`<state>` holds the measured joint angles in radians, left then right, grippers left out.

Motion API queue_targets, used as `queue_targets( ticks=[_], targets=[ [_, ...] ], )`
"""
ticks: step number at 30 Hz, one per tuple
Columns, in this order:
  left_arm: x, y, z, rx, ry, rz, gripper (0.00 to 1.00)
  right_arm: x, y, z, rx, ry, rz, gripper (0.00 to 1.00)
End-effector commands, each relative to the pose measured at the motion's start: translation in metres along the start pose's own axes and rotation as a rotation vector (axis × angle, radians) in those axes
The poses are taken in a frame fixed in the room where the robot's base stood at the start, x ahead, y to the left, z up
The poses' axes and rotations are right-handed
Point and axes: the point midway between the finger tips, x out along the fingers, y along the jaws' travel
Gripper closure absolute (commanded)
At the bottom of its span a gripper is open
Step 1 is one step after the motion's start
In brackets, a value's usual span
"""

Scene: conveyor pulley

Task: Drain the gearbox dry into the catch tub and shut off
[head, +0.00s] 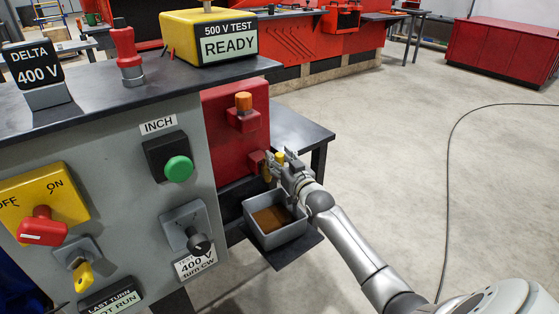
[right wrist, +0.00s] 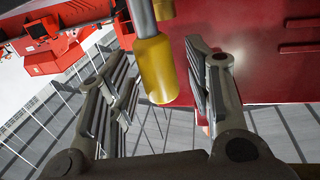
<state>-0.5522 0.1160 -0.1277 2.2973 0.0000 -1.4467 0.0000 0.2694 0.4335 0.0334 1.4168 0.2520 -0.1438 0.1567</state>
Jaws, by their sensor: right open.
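The red gearbox (head: 225,108) stands at the right end of the grey panel, with an orange cap (head: 243,101) on its upper part. The grey catch tub (head: 280,238) sits below it with brown oil inside. A yellow valve handle (head: 281,157) shows at my right gripper (head: 279,167), low on the gearbox's right side. In the right wrist view, the yellow handle (right wrist: 157,68) on a metal stem lies between the fingers of my open right gripper (right wrist: 165,80), with gaps on both sides. I cannot tell whether oil is flowing. My left gripper is out of view.
The grey panel (head: 105,165) carries a red switch (head: 43,227), a green INCH button (head: 178,169) and a black selector knob (head: 199,244). A yellow READY tester (head: 208,36) stands on top. A dark bench (head: 300,132) is behind the gripper. Open floor lies right, crossed by a cable.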

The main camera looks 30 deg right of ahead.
Motion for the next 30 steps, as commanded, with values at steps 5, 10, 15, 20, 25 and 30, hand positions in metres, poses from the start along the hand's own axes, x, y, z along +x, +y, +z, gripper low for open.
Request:
queue_targets(
  ticks=[5, 10, 15, 20, 25, 30],
  targets=[
    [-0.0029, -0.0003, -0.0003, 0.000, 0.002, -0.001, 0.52, 0.0032, 0.0001, -0.0003, 0.000, 0.000, 0.000, 0.53],
    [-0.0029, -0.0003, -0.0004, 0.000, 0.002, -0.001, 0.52, 0.0029, 0.0000, -0.0002, 0.000, 0.000, 0.000, 0.53],
    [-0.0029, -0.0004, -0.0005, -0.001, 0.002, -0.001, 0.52, 0.0028, 0.0000, -0.0001, 0.000, 0.000, 0.000, 0.75],
    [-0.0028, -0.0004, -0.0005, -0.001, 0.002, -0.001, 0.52, 0.0028, -0.0001, 0.0001, 0.000, 0.000, 0.000, 0.96],
    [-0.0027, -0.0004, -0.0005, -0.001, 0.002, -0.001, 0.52, 0.0027, -0.0001, 0.0001, 0.000, -0.001, 0.000, 1.00],
    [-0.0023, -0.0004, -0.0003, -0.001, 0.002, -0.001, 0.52, 0.0045, -0.0001, 0.0001, 0.008, -0.002, 0.000, 1.00]
  ],
)
